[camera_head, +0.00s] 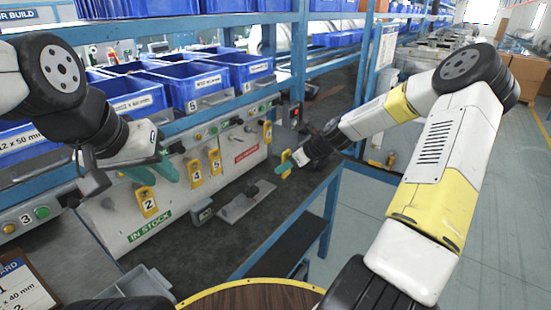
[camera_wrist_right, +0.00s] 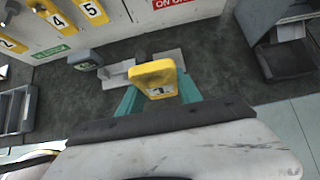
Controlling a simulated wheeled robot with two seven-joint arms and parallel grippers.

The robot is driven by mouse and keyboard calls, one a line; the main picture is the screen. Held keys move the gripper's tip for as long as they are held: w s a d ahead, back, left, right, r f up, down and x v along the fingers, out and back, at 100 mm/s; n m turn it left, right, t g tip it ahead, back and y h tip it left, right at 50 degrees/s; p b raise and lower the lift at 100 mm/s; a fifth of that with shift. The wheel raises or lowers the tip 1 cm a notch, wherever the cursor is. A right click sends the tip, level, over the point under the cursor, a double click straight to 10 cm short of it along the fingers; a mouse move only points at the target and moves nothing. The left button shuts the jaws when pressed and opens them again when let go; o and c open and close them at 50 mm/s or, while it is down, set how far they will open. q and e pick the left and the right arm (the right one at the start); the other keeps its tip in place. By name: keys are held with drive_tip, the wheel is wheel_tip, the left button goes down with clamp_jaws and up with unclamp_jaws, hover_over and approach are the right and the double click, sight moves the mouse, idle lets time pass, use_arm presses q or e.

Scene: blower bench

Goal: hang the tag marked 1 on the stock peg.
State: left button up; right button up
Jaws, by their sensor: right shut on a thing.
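The yellow tag marked 1 (camera_wrist_right: 155,75) is held between the teal fingers of my right gripper (camera_wrist_right: 160,98), its number partly cut by the gripper body. In the head view the tag (camera_head: 286,169) is small, and my right gripper (camera_head: 293,161) holds it over the bench, right of the panel. My left gripper (camera_head: 155,172) is open and empty, its teal fingers apart in front of the panel. A green IN STOCK label (camera_head: 150,226) is low on the panel, below the tag marked 2 (camera_head: 148,202). I cannot clearly make out a bare stock peg.
Tags marked 4 (camera_head: 196,172) and 5 (camera_head: 215,160) hang on the panel, with another yellow tag (camera_head: 267,131) by the red label (camera_head: 246,153). A grey plate fixture (camera_head: 245,203) lies on the dark bench. Blue bins (camera_head: 200,82) stand on the shelf above.

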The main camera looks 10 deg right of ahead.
sight(287, 172)
drive_tip(key=shift+s+d, duration=1.15)
idle(0.6)
